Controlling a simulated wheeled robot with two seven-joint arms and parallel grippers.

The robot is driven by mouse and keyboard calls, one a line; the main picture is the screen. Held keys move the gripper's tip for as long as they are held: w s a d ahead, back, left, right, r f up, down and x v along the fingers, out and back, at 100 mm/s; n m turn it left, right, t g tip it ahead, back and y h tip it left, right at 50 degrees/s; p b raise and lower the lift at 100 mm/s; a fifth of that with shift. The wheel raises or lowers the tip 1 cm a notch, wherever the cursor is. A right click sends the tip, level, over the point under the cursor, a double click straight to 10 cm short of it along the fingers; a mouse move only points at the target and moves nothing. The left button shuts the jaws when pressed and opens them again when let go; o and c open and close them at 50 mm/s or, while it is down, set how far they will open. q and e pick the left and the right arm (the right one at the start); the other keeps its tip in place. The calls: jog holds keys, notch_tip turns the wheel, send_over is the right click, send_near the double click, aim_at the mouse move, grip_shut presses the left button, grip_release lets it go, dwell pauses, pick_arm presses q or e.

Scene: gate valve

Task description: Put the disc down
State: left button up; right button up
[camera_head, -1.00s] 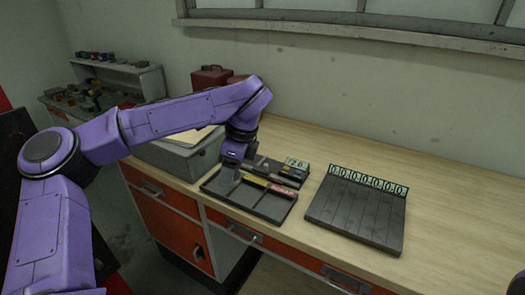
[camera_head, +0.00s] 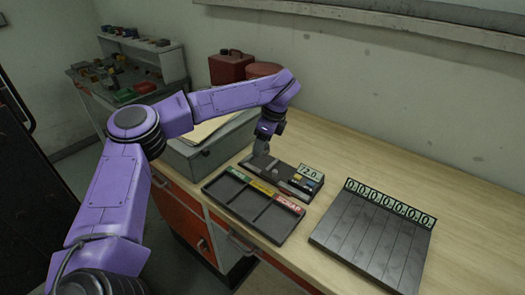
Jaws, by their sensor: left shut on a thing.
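My left gripper (camera_head: 261,150) comes down from above at the left end of a grey measuring device (camera_head: 283,172), which has a display reading about 72.0 (camera_head: 310,174). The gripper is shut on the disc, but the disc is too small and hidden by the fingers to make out. I cannot tell whether it touches the device. In front lies a dark sorting tray (camera_head: 252,211) with three compartments, labelled green, yellow and red along the back. The compartments look empty. My right gripper is not in view.
A grey box (camera_head: 208,150) with papers stands at left. Red cans (camera_head: 231,67) stand behind. The back right of the bench is clear.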

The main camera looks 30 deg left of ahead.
pick_arm(q)
send_over(262, 160)
jog(key=d, duration=0.1)
jog(key=f, duration=0.5)
jog(key=shift+w+d, duration=0.1)
jog(key=shift+w, duration=0.2)
jog(key=shift+s+f+b, duration=0.25)
jog(key=shift+f+b, duration=0.25)
jog(key=shift+f, duration=0.05)
jog(key=shift+s+f+b, duration=0.2)
jog(key=shift+f+b, duration=0.3)
jog(key=shift+s+f, duration=0.15)
jog(key=shift+f, duration=0.1)
jog(key=shift+w+f, duration=0.1)
jog(key=shift+w, duration=0.25)
jog(key=o, duration=1.1)
jog(key=shift+c, duration=0.2)
jog(key=shift+s+r, duration=0.2)
jog(key=shift+w+r, duration=0.1)
jog(key=shift+r, duration=0.2)
jog(key=b+v, duration=0.2)
jog(key=v, duration=0.9)
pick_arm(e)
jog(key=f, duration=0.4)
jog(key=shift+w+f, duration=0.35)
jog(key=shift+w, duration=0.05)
pick_arm(q)
jog(key=shift+r, duration=0.1)
